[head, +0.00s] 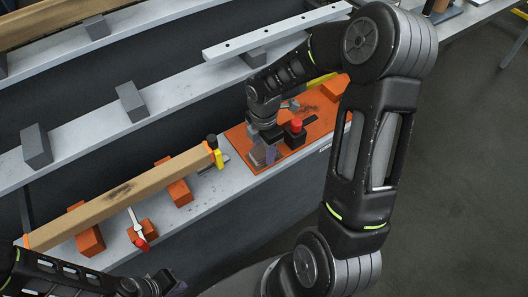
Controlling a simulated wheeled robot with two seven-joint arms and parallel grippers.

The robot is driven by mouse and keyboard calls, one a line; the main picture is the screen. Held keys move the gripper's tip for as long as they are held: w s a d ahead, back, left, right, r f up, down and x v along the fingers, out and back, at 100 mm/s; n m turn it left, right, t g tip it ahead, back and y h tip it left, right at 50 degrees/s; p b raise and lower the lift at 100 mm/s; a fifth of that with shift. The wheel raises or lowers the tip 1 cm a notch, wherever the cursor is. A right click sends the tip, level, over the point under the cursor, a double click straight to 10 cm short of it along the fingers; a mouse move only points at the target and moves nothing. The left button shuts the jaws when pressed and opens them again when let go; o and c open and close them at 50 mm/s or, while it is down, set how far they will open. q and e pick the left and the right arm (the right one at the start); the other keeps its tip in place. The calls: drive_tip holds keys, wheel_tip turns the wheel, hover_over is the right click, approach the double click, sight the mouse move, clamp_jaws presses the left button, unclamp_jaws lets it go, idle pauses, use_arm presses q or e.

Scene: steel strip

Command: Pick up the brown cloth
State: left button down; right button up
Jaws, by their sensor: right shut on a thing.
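My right gripper (264,155) is low over the front left part of the orange mat (243,139). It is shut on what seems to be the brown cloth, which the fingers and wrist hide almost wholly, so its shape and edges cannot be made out. I cannot tell whether it is clear of the mat. My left gripper (172,287) is at the bottom edge of the view, partly cut off, well away from the mat. Its fingers do not show clearly.
A red-topped black object (295,132) stands on the mat close right of my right gripper. A long wooden beam (125,198) lies on orange blocks (180,192) at left, with a yellow and black clamp (215,152) at its end. Grey blocks (131,101) stand on the rail behind.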

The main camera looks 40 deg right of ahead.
sight(264, 150)
drive_tip(key=c, duration=0.5)
drive_tip(key=shift+r, duration=0.1)
drive_tip(key=shift+c, duration=0.2)
wheel_tip(264, 150, up, 10)
drive_tip(key=shift+f+p, duration=0.1)
drive_tip(key=shift+p, duration=0.2)
